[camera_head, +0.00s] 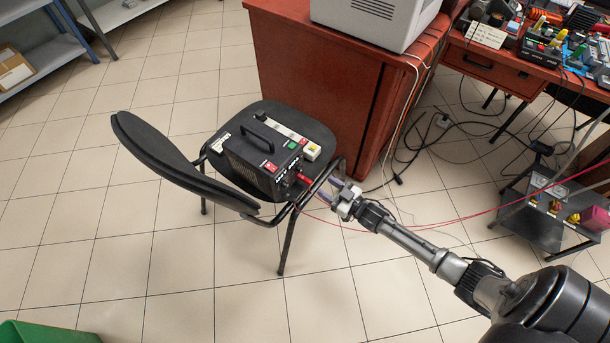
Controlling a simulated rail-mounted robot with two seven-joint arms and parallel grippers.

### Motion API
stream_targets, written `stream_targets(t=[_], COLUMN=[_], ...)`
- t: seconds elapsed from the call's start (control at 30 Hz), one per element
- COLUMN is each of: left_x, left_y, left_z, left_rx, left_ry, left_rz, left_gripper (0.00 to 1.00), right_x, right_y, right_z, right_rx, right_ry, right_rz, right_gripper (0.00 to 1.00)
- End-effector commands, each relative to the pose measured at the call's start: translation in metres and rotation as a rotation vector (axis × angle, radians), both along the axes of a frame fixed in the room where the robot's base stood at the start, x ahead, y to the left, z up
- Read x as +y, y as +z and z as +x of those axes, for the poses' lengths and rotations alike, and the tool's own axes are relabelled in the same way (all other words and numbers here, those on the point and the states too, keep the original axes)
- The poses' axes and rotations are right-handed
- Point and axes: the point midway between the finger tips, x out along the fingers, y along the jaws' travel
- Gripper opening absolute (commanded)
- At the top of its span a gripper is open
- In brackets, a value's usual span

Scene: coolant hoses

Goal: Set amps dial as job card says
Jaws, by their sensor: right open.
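A black box-shaped unit (245,165) with a carry handle sits on the seat of a black chair (312,128). It has a red patch and a green patch on top, and red parts (303,178) at its right-hand front. No amps dial can be made out. My right gripper (322,187) is open, just to the right of the red parts, with its fingers toward the unit. Whether it touches anything is unclear. My left gripper is not in view.
A pale strip with a yellow-topped block (311,151) lies beside the unit. A red cabinet (330,85) stands behind the chair. Black cables lie on the floor. Tiles at left are clear.

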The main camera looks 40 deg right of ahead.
Motion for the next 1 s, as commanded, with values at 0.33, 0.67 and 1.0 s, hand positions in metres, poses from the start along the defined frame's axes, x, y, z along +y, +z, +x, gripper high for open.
stream_targets(t=[0.33, 0.67, 1.0], left_x=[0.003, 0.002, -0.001], left_y=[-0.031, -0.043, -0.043], left_z=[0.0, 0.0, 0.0], left_rx=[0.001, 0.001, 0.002], left_ry=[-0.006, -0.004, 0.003], left_rz=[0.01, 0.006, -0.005], left_gripper=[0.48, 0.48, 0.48], right_x=[0.013, 0.019, 0.02], right_y=[-0.003, -0.001, 0.0], right_z=[0.062, 0.091, 0.094], right_rx=[-0.002, 0.001, 0.002], right_ry=[0.0, 0.0, 0.0], right_rz=[0.0, 0.0, 0.0], right_gripper=[0.48, 0.48, 0.48])
